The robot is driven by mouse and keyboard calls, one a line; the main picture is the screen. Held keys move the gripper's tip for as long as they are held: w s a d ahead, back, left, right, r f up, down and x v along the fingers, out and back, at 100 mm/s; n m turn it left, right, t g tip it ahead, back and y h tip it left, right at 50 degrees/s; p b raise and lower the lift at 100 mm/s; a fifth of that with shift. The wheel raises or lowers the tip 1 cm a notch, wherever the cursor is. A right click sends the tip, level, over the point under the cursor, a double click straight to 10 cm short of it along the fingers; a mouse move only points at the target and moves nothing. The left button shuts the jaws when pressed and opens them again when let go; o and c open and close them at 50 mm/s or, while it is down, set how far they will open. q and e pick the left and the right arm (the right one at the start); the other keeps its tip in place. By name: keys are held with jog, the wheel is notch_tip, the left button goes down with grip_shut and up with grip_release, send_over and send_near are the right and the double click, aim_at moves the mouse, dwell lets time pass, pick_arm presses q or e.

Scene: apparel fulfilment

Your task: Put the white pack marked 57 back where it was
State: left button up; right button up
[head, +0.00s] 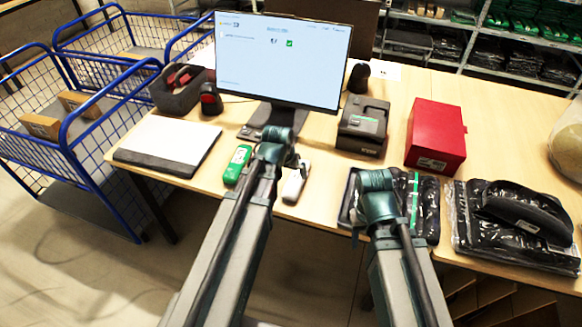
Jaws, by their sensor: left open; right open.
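No number 57 can be read on anything here. A small white item (295,183) lies on the table just right of my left arm; I cannot tell whether it is the pack. A flat white-topped slab with a dark front edge (172,143) lies at the table's left. My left gripper (281,146) is over the table in front of the monitor, between a green item (237,163) and the white item. My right gripper (376,192) is over dark plastic-wrapped packs (427,205). Both are open; their fingertips are mostly hidden by the wrists, and no held thing shows.
A monitor (283,58) stands at the back, with a black device (363,128) and a red box (436,136) to its right. More black wrapped packs (510,225) lie at the right. Blue wire carts (66,150) stand left of the table (325,200).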

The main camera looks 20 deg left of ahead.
pick_arm(q)
jog(key=s+d+m+g+y, duration=0.1)
jog(key=s+d+m+g, duration=0.2)
jog(key=s+d, duration=1)
jog(key=s+g, duration=0.2)
jog(key=s, duration=0.1)
jog(key=shift+d+f+y, duration=0.3)
jog(key=shift+s, duration=0.1)
